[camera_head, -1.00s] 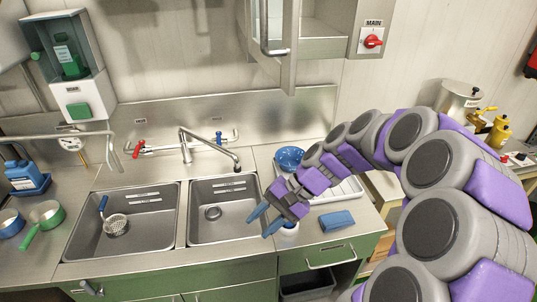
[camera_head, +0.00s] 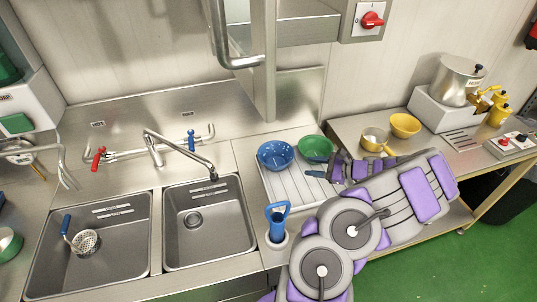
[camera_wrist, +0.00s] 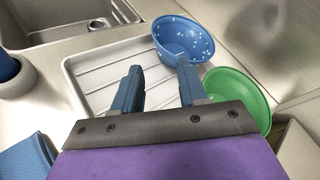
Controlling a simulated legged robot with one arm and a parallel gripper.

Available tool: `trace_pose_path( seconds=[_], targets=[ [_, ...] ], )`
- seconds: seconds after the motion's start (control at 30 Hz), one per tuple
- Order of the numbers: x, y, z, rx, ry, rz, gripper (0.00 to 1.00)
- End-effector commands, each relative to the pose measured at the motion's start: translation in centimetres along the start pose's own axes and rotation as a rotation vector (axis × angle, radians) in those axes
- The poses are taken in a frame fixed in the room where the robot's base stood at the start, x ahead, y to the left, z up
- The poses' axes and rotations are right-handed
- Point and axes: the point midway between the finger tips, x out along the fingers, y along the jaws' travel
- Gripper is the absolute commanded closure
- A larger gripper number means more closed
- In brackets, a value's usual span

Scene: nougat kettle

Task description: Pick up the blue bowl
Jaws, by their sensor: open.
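The blue bowl (camera_head: 276,155) with light speckles sits upright at the back of the white ribbed drainboard (camera_head: 286,190), right of the sinks. In the wrist view the blue bowl (camera_wrist: 183,38) is ahead of the fingertips and slightly right, apart from them. My gripper (camera_head: 323,174) is open and empty. It is over the drainboard, in front of and to the right of the bowl. In the wrist view the two blue fingers of my gripper (camera_wrist: 160,72) point toward the bowl's near side.
A green bowl (camera_head: 316,148) stands right beside the blue bowl, close to my gripper. A holder with a blue-handled tool (camera_head: 277,218) stands left of my arm. The steel sinks (camera_head: 208,225) lie left. A yellow bowl (camera_head: 405,125) and a pan (camera_head: 374,138) are on the right table.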

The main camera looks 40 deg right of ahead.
Motion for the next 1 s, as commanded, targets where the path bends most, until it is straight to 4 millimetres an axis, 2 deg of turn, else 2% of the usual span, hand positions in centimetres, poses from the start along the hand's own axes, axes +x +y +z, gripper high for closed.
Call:
trace_pose_path(
  seconds=[0.07, 0.4, 0.6, 0.87, 1.0],
  targets=[
    [0.7, 0.1, -0.1, 0.004, 0.000, -0.002, 0.58],
    [7.2, -0.3, -1.1, 0.012, -0.003, 0.005, 0.58],
    [10.6, -0.3, -1.0, 0.011, -0.002, 0.004, 0.58],
    [12.4, -0.1, -0.4, 0.006, 0.000, 0.001, 0.58],
    [14.2, 0.2, -0.4, 0.006, -0.002, 0.003, 0.58]
  ],
)
